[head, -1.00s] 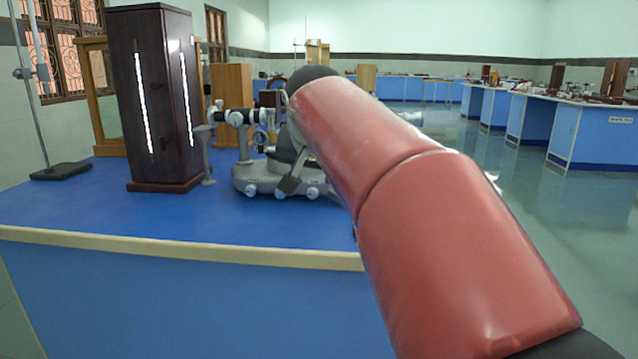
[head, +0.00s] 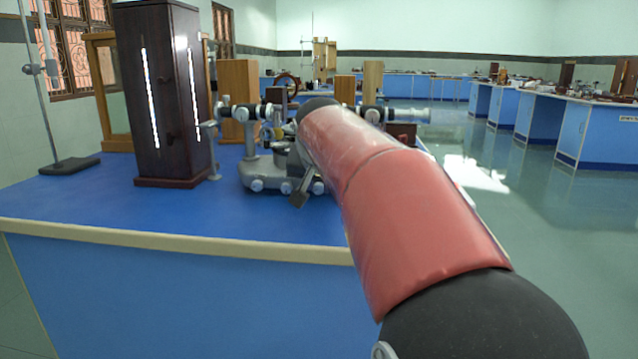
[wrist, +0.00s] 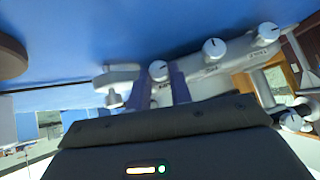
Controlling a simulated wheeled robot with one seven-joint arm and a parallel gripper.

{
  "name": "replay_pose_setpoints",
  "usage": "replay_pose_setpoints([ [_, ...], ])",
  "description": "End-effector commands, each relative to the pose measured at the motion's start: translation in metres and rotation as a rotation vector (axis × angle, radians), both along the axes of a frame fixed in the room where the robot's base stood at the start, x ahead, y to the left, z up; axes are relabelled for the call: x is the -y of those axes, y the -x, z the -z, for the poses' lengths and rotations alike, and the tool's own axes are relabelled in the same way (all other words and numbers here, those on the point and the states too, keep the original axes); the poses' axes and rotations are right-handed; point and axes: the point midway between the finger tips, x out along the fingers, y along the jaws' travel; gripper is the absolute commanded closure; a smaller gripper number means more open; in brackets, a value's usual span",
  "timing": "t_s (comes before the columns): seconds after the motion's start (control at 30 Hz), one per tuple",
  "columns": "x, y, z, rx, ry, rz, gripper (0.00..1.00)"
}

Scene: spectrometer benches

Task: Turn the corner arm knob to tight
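A grey spectrometer (head: 262,172) stands on the blue bench in the head view, with several round white knobs along its base, such as one at the front left (head: 257,185). My red arm hides its right part. In the wrist view, labelled white knobs show close up: a left one (wrist: 158,70), a middle one (wrist: 214,48) and a right one (wrist: 268,32). The labels are too small to read, and I cannot tell which knob is the corner arm one. My gripper (wrist: 172,85) shows as purplish finger shapes beside the left knob; contact and opening are unclear.
A tall dark lamp box (head: 165,95) with lit slits stands left of the spectrometer. A retort stand (head: 70,165) is farther left. The blue bench (head: 90,205) is clear in front, with a cream front edge (head: 180,237). Other benches stand behind, across open floor.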

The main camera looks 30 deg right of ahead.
Motion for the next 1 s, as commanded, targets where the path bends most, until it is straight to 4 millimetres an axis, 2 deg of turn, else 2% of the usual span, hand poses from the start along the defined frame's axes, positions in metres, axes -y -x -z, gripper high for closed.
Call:
replay_pose_setpoints([
  [0.03,0.0000,0.0001,-0.0001,0.000,0.000,0.000,0.87],
  [0.13,0.0000,0.0001,-0.0002,0.000,0.000,0.000,1.00],
  [0.5,0.0022,0.0016,0.0014,0.071,-0.106,0.001,1.00],
  [0.77,0.0022,0.0015,0.0005,0.075,-0.111,0.001,1.00],
  [0.8,0.0022,0.0015,0.0005,0.075,-0.111,0.001,0.78],
  [0.97,0.0021,0.0016,0.0004,0.075,-0.111,0.001,0.57],
  [1.0,0.0021,0.0015,0.0003,0.074,-0.110,0.000,0.57],
])
